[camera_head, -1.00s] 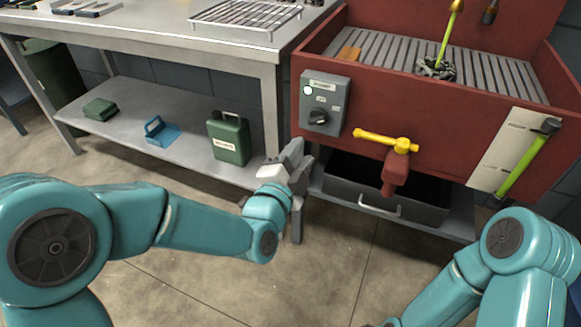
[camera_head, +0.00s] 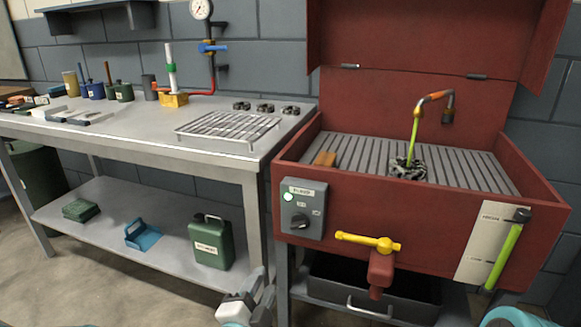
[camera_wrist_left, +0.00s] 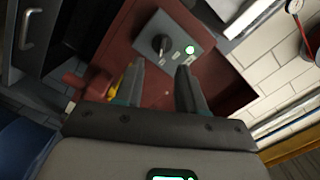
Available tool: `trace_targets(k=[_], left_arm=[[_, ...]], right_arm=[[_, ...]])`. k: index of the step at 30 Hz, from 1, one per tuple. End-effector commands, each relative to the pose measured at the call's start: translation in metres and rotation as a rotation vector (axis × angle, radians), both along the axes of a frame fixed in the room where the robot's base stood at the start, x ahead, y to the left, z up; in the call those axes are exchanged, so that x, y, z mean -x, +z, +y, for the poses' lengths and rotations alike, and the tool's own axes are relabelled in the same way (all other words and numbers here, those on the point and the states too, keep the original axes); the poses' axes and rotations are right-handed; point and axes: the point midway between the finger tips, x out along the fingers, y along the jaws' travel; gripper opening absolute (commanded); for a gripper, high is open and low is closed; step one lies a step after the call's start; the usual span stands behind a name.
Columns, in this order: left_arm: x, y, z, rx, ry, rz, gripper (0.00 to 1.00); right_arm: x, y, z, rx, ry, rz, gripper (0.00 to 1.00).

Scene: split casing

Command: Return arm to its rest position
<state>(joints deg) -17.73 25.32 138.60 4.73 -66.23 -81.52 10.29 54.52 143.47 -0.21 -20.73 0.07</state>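My left gripper (camera_head: 258,291) shows at the bottom of the head view, in front of the gap between the bench and the red basin. It is grey, and most of its arm is out of the picture. In the left wrist view its two fingers (camera_wrist_left: 160,86) stand apart with nothing between them. Beyond them is the grey pump control box (camera_wrist_left: 172,45) with a black knob and a lit green light. The same control box (camera_head: 302,208) is on the basin's front in the head view. Only a teal part of my right arm shows at the bottom right; its gripper is out of view.
The red basin (camera_head: 431,247) has a yellow-handled tap (camera_head: 368,241) on its front. A dark drawer (camera_head: 375,290) is below. The steel bench (camera_head: 140,150) stands left, with a wire rack on top. A green canister (camera_head: 211,241) stands on its lower shelf (camera_head: 105,262).

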Motion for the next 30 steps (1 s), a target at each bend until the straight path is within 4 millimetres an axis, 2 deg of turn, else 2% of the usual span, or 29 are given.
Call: trace_targets(k=[1,2,4,7,9,11,12,15,19,25,26,27,30], left_arm=[[-0.005,-0.029,0.017,-0.013,0.036,0.06,0.39],[-0.006,-0.048,0.027,-0.02,0.057,0.1,0.39],[-0.003,-0.101,0.05,-0.034,0.094,0.224,0.39],[0.02,-0.18,0.072,0.033,0.136,0.465,0.39],[0.046,-0.233,0.082,0.137,0.179,0.657,0.39],[0.076,-0.272,0.086,0.252,0.232,0.834,0.39],[0.097,-0.295,0.086,0.337,0.274,0.952,0.39],[0.151,-0.335,0.079,0.549,0.41,1.225,0.39],[0.198,-0.352,0.065,0.759,0.592,1.468,0.39],[0.233,-0.353,0.056,1.006,0.9,1.648,0.39],[0.233,-0.348,0.056,1.04,0.936,1.647,0.39],[0.233,-0.325,0.056,1.033,0.926,1.644,0.39],[0.232,-0.298,0.056,1.03,0.923,1.644,0.39]], right_arm=[[0.0,0.0,0.0,0.0,0.0,0.0,0.0],[0.0,0.0,0.0,0.0,0.0,0.0,0.0],[0.0,0.0,0.0,0.0,0.0,0.0,0.0],[0.0,0.0,0.0,0.0,0.0,0.0,0.0],[0.0,0.0,0.0,0.0,0.0,0.0,0.0],[0.0,0.0,0.0,0.0,0.0,0.0,0.0],[0.0,0.0,0.0,0.0,0.0,0.0,0.0],[0.0,0.0,0.0,0.0,0.0,0.0,0.0],[0.0,0.0,0.0,0.0,0.0,0.0,0.0],[0.0,0.0,0.0,0.0,0.0,0.0,0.0],[0.0,0.005,0.0,0.0,0.0,0.0,0.0],[0.0,0.028,0.0,0.0,0.0,0.001,0.0],[0.0,0.055,0.0,0.0,0.001,0.0,0.0]])
